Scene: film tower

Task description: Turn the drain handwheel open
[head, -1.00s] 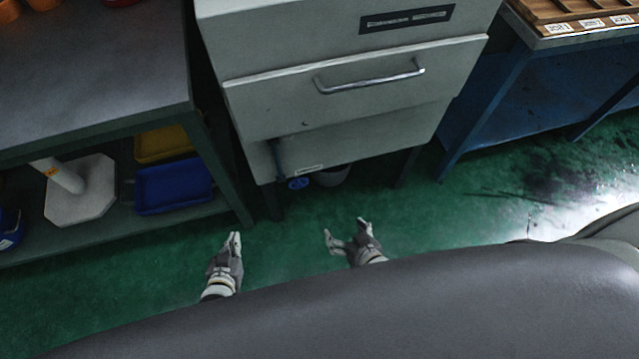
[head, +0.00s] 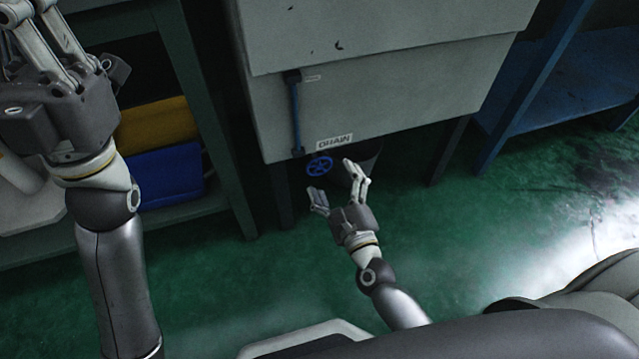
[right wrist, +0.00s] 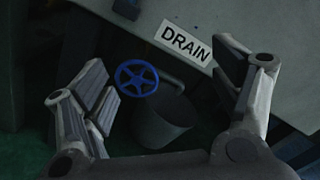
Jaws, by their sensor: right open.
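The drain handwheel is a small blue spoked wheel (head: 320,165) under the grey cabinet's lower edge, just below the DRAIN label (head: 335,141). In the right wrist view the wheel (right wrist: 136,78) shows between my open fingers, nearer the left finger. My right gripper (head: 335,182) is open and empty, just below and to the right of the wheel, apart from it as far as I can see. My left gripper (head: 50,45) is raised at the upper left, in front of the shelf; its fingertips run out near the frame's top edge, so its opening is unclear.
A dark bucket (right wrist: 165,122) stands below the wheel, partly hidden by my right gripper in the head view. The grey cabinet (head: 400,100) overhangs the wheel. A blue bin (head: 170,174) and a yellow bin (head: 158,124) sit on the left shelf. Green floor is open in front.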

